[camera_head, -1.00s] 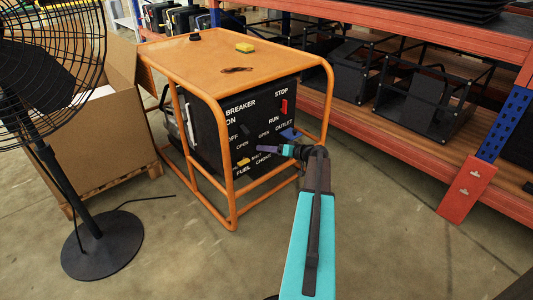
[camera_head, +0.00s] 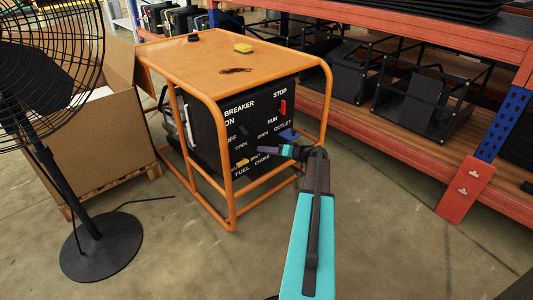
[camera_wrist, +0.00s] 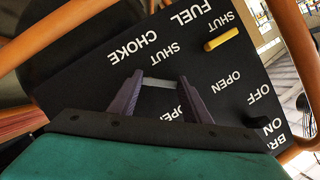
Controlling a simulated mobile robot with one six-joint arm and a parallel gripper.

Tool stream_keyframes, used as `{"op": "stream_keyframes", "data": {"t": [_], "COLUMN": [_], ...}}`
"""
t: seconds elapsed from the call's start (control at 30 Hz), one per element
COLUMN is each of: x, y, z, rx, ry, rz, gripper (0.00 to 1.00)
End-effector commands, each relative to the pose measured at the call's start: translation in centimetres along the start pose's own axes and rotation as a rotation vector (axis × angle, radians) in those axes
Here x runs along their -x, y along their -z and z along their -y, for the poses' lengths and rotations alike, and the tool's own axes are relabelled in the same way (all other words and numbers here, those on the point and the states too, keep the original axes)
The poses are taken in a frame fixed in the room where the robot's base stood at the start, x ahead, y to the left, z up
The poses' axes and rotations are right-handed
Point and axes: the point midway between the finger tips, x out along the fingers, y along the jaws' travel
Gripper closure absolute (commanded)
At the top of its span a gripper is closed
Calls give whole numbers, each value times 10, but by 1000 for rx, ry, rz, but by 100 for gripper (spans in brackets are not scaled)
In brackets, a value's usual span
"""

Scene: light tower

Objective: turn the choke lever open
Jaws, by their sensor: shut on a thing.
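The choke lever (camera_wrist: 160,83) is a pale grey bar on the black panel (camera_wrist: 85,80) of the generator. In the wrist view it lies crosswise between the two purple fingertips of my gripper (camera_wrist: 158,86), which is shut on it, beside the upside-down CHOKE and SHUT lettering. An OPEN label is partly hidden behind the fingers. In the head view my gripper (camera_head: 268,149) reaches the panel's lower right from the right. The lever is too small or hidden to make out there.
The yellow fuel lever (camera_wrist: 222,39) sits close by on the panel; a dark breaker knob (camera_wrist: 258,122) is farther off. The orange tube frame (camera_head: 231,185) surrounds the panel. A red switch (camera_head: 284,107) is above. A fan (camera_head: 92,245) and carton (camera_head: 105,140) stand left, shelving (camera_head: 425,150) right.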

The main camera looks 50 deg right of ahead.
Motion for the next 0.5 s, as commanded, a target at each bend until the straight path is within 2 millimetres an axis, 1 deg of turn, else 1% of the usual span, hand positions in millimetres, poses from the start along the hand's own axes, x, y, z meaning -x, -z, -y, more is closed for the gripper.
{"op": "stream_keyframes", "data": {"t": [0.03, 0.27, 0.5], "x": [-2, -1, 1], "y": [6, 10, 14], "z": [1, -1, -5], "rx": [-19, -154, -352], "ry": [12, 66, 145], "rz": [-8, -10, -12], "gripper": [79, 79, 79]}}
